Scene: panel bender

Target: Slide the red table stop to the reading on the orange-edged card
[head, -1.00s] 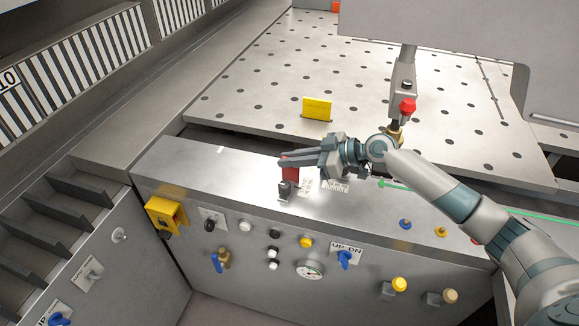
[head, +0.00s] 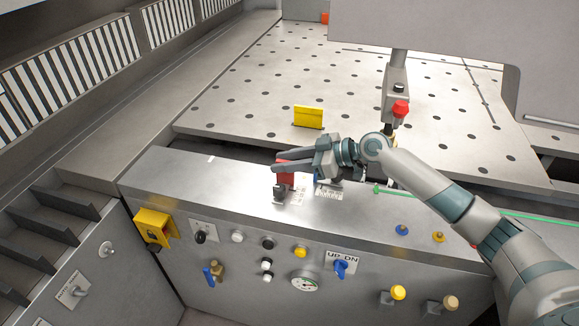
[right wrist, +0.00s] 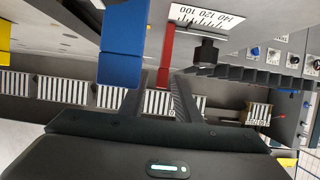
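The red table stop (head: 284,179) sits on the top ledge of the grey console. My right gripper (head: 275,161) reaches in from the right with its fingers on either side of the red piece. A black knob (right wrist: 207,53) is beside the bar. A white scale (right wrist: 205,14) with printed 140, 120 and 100 lies close by, and it also shows in the head view (head: 328,193). I cannot make out an orange-edged card. My left gripper is not in view.
A blue block (right wrist: 120,50) stands beside the red bar. A yellow clip (head: 308,117) stands on the perforated table (head: 262,90) behind.

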